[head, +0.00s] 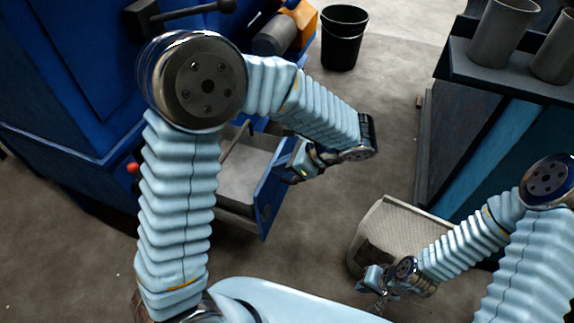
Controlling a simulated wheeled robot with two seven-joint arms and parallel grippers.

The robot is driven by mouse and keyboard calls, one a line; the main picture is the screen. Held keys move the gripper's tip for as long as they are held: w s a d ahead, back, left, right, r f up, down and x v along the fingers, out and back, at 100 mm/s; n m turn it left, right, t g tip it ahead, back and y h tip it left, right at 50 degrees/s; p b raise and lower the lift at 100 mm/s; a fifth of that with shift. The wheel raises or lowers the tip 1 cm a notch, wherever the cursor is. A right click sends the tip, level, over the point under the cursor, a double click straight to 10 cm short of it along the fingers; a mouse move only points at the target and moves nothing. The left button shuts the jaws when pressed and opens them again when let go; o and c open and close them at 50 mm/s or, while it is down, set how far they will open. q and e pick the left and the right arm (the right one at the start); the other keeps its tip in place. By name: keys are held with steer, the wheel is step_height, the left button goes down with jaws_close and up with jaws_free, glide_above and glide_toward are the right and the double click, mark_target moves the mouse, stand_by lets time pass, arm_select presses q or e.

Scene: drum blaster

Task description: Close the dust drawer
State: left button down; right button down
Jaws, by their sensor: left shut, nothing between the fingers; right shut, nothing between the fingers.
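The dust drawer (247,178) sticks out open from the lower part of the blue machine (60,120). Its tray is grey inside, and its front panel (272,194) is blue. My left arm crosses in front of the machine and hides part of the drawer. My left gripper (289,175) is shut and empty, at the outer side of the drawer's front panel; I cannot tell whether it touches it. My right gripper (374,297) is shut and empty, low at the right, in front of a pale mesh basket and away from the drawer.
The pale mesh basket (405,228) stands on the floor at the right. A dark bench with grey cups (500,35) is at the upper right. A black bucket (343,40) stands at the back. The floor between drawer and basket (320,225) is clear.

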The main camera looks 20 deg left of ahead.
arm_select(q)
steer(key=w+a+p, duration=0.1)
steer(key=a+p, duration=0.1)
steer(key=a, duration=3.3)
steer(key=shift+a, duration=0.35)
steer(key=shift+r, duration=0.1)
